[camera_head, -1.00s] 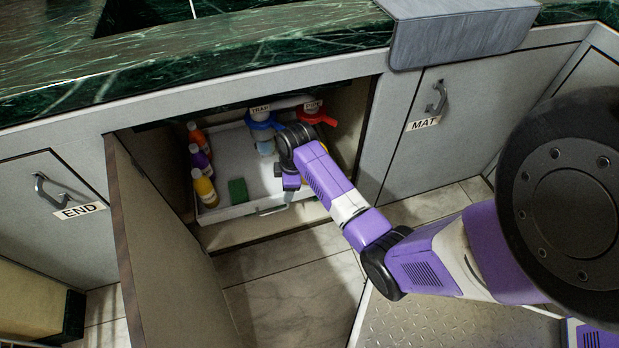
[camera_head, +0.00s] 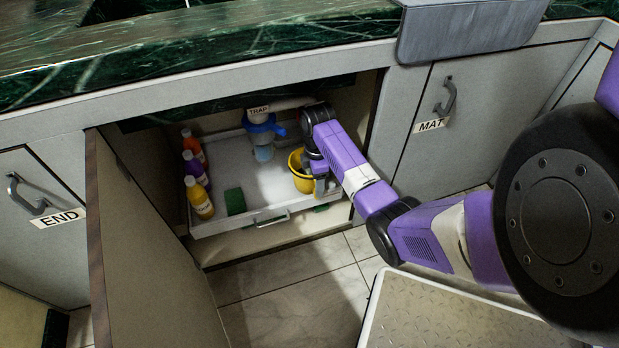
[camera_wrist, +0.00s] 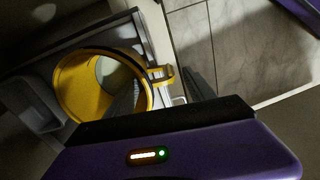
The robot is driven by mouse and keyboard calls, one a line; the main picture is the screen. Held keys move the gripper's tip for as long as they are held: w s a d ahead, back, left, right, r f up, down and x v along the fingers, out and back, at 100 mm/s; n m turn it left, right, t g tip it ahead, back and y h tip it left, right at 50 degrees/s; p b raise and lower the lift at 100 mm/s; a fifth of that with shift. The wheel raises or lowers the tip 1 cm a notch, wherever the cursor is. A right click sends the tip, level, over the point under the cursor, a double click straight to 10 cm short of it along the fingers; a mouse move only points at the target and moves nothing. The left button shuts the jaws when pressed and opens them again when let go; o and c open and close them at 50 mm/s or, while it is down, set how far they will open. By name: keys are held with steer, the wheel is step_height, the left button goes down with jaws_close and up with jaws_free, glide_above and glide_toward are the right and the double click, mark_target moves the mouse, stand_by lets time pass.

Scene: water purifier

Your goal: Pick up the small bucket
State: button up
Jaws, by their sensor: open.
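The small yellow bucket (camera_head: 302,184) stands at the right side of the white pull-out tray inside the open cabinet. In the wrist view the bucket (camera_wrist: 73,88) shows its open top, with a yellow tab on its rim. My gripper (camera_head: 319,183) is at the bucket's right front side, pointing down. In the wrist view my gripper (camera_wrist: 162,75) is open, with one dark finger over or inside the bucket's mouth and the other outside the rim. The tab lies between the fingers. I cannot tell whether either finger touches it.
The white tray (camera_head: 228,224) also holds several bottles (camera_head: 199,198) on the left and a green sponge (camera_head: 235,201). A blue-collared trap (camera_head: 262,131) hangs above the tray. The open cabinet door (camera_head: 150,250) stands at left.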

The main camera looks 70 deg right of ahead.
step_height(320, 180, down, 5)
steer(key=b, duration=0.2)
steer(key=shift+r+b, duration=0.1)
steer(key=shift+b, duration=0.2)
jaws_close()
